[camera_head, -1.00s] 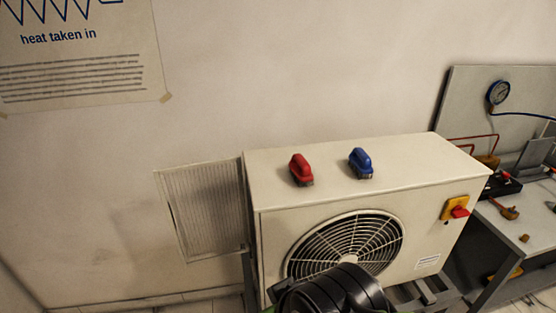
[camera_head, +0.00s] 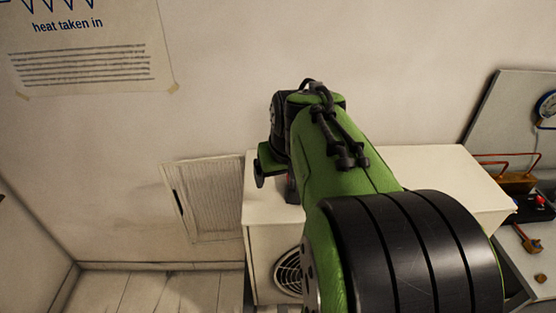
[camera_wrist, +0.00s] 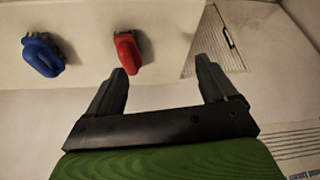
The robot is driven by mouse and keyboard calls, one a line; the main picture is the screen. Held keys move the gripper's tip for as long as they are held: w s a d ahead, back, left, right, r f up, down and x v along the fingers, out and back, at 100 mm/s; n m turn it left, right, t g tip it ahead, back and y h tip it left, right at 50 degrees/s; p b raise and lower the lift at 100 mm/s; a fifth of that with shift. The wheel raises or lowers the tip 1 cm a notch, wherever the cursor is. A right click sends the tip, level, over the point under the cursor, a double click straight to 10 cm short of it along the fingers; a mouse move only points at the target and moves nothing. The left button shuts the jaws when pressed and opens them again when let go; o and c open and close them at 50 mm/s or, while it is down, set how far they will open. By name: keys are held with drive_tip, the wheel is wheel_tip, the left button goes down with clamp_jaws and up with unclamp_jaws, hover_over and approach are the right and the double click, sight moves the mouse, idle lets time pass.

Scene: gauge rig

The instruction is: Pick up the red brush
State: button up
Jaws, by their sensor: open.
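The red brush (camera_wrist: 127,52) lies on the pale top of the fan unit (camera_head: 425,175); the wrist view shows it just beyond my left fingertip. My gripper (camera_wrist: 161,68) is open, with nothing between its fingers. The brush is in line with the left finger rather than centred in the gap, and I cannot tell whether they touch. The blue brush (camera_wrist: 42,55) lies farther left in the wrist view, clear of the fingers. In the head view my arm covers the blue brush and most or all of the red one.
A louvred panel (camera_head: 210,200) is on the wall beside the unit. It also shows right of my gripper in the wrist view (camera_wrist: 215,42). A bench with copper pipework (camera_head: 515,180) and a gauge (camera_head: 546,108) stands at the right. The unit's right top is clear.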

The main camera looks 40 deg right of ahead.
drive_tip(key=d+r+m+p, duration=0.2)
drive_tip(key=d, duration=0.7)
drive_tip(key=shift+g, duration=0.3)
drive_tip(key=x, duration=1)
drive_tip(key=shift+w+a+f+b, duration=0.1)
drive_tip(key=shift+w+f+b, duration=0.15)
drive_tip(key=shift+w+b, duration=0.1)
drive_tip(key=x, duration=0.5)
drive_tip(key=shift+w+r+p, duration=0.1)
drive_tip(key=shift+w+p, duration=0.15)
drive_tip(key=shift+p, duration=0.05)
drive_tip(key=shift+w+f, duration=0.15)
drive_tip(key=shift+f, duration=0.1)
drive_tip(key=shift+r, duration=0.1)
drive_tip(key=shift+c, duration=1)
drive_tip(key=c, duration=1)
